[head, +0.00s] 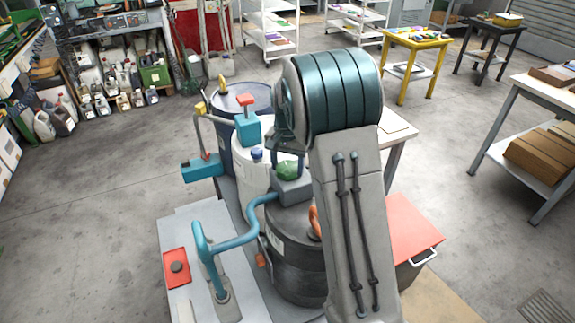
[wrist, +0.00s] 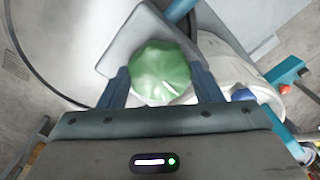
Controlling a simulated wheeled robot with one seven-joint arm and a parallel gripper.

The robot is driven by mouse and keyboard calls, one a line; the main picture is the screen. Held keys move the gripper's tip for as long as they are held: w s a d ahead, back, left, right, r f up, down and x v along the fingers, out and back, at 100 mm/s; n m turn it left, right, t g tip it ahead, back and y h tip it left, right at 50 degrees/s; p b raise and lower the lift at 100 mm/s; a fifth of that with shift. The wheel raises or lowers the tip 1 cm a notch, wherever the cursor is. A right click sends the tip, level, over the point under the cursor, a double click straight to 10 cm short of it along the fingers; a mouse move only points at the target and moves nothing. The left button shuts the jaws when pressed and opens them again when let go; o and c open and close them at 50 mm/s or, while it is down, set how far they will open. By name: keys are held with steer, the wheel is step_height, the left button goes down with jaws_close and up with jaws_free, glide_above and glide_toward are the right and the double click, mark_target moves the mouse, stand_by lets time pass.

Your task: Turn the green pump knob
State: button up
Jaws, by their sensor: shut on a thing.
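The green pump knob (head: 288,171) sits on a grey pump head (head: 291,188) on top of a dark drum (head: 297,262). In the wrist view the green knob (wrist: 160,72) is a rounded, lobed cap with a white mark near its lower right. My gripper (wrist: 160,82) has one blue finger on each side of the knob and is shut on it. In the head view my arm covers the right part of the drum, and the fingers are mostly hidden behind my wrist.
A blue pipe (head: 235,243) runs from the pump head to a stand at the left. A white drum (head: 250,170) and a dark blue drum (head: 240,98) with blue pumps stand behind. A red-topped box (head: 410,230) is at the right. Open floor lies at the left.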

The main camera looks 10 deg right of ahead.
mark_target(287, 167)
steer(key=m, duration=0.3)
steer(key=shift+m, duration=0.4)
steer(key=m, duration=0.3)
steer(key=shift+w+r+m, duration=0.1)
steer(key=shift+m, duration=0.2)
steer(key=m+p, duration=0.1)
steer(key=m, duration=0.2)
steer(key=shift+m, duration=0.3)
steer(key=shift+m+p, duration=0.6)
steer(key=shift+m, duration=1.3)
steer(key=o, duration=1)
steer(key=shift+c, duration=0.2)
step_height(287, 167, up, 14)
steer(key=b, duration=0.1)
steer(key=shift+b, duration=0.3)
